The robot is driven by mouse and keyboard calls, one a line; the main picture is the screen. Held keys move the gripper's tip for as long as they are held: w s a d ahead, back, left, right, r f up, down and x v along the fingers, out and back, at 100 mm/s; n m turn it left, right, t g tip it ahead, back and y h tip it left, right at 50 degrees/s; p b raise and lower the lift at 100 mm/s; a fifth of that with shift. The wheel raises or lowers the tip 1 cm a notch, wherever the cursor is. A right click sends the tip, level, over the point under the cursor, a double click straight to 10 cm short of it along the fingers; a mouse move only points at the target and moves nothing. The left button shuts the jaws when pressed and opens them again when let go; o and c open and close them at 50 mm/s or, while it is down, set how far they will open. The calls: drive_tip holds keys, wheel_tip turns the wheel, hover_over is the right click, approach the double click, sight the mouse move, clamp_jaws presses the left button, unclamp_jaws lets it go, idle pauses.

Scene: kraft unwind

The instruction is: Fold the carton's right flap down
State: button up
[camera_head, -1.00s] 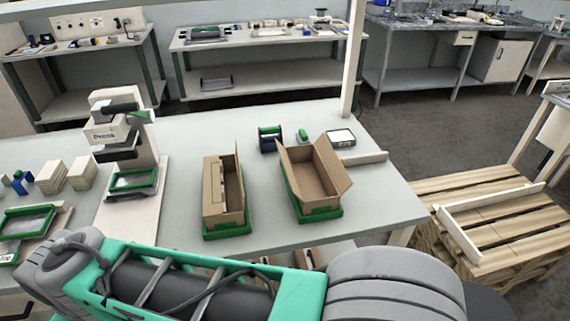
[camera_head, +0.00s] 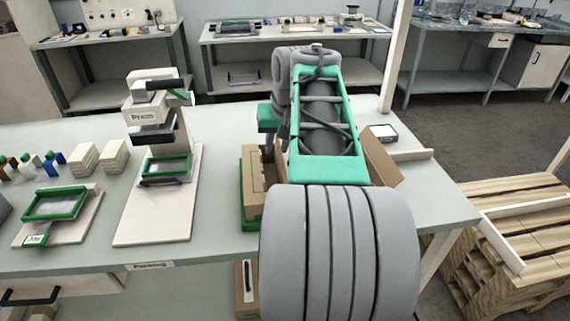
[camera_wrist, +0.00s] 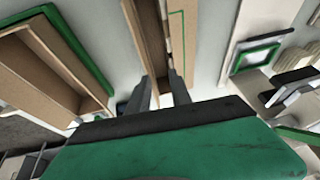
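In the head view the gripper (camera_head: 268,142) hangs by the left carton's far end.
The press (camera_head: 155,115) stands left of the cartons on its pale board. A green-framed tray (camera_head: 55,203) is farther left. Bare bench separates the press and left carton.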

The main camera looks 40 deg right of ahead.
drive_tip(key=shift+m, duration=0.3)
drive_tip(key=d+f, duration=0.1)
drive_tip(key=f, duration=0.1)
drive_tip(key=w+d+f, duration=0.1)
drive_tip(key=f, duration=0.1)
drive_tip(key=w+d+f, duration=0.1)
drive_tip(key=f, duration=0.1)
drive_tip(key=shift+w+d+f, duration=0.1)
drive_tip(key=shift+d+f, duration=0.2)
drive_tip(key=shift+d, duration=0.1)
clamp_jaws()
idle(0.8)
